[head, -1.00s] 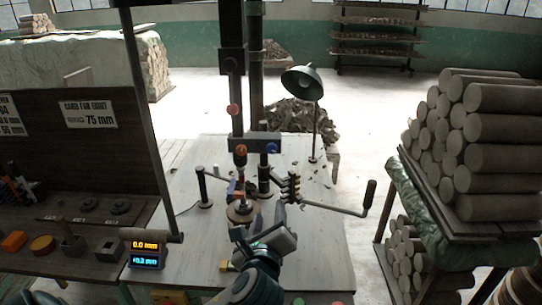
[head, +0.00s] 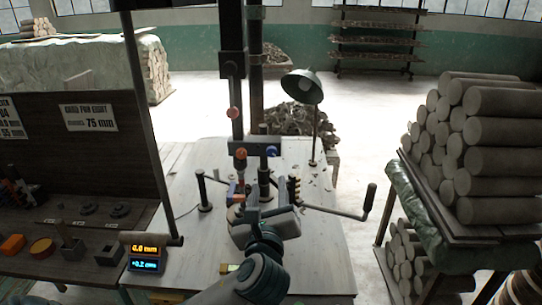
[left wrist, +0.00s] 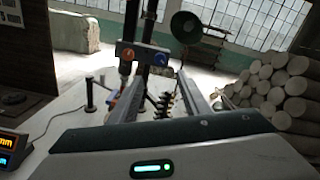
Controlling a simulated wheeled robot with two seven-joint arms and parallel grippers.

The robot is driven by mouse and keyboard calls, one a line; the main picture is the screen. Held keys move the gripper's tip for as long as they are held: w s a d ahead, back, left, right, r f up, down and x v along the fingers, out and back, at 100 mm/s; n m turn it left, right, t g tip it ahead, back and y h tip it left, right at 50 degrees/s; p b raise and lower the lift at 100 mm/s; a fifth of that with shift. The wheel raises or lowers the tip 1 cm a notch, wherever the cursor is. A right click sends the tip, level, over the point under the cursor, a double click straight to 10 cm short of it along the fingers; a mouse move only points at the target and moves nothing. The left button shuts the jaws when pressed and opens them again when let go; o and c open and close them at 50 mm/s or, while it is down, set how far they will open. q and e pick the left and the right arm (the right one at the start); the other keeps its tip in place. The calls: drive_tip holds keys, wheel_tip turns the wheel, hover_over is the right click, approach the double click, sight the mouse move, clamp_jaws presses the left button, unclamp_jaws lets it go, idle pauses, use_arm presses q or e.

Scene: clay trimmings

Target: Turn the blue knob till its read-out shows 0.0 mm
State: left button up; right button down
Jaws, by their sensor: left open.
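The blue knob (head: 272,151) sits on the right of a dark crossbar on the upright post. An orange-red knob (head: 240,153) hangs on the left. In the left wrist view, the blue knob (left wrist: 160,58) lies ahead, between the fingertip directions. The two-line read-out (head: 146,257) shows 0.0 mm in orange above and +0.2 mm in blue below. My left gripper (head: 272,184) is open and empty, its fingers pointing toward the crossbar from in front and below, apart from the knob. My right gripper is not in view.
A crank handle (head: 369,200) sticks out on the right of the pale table (head: 320,255). A green lamp (head: 302,86) stands behind. A dark post (head: 148,120) and shelf bench are at left; stacked clay logs (head: 497,130) are at right.

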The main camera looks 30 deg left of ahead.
sight(271, 152)
use_arm(q)
drive_tip(key=p+x, duration=0.2)
drive_tip(key=x, duration=1.4)
drive_tip(key=shift+w+p, duration=0.25)
drive_tip(key=shift+p, duration=0.15)
drive_tip(key=c, duration=1)
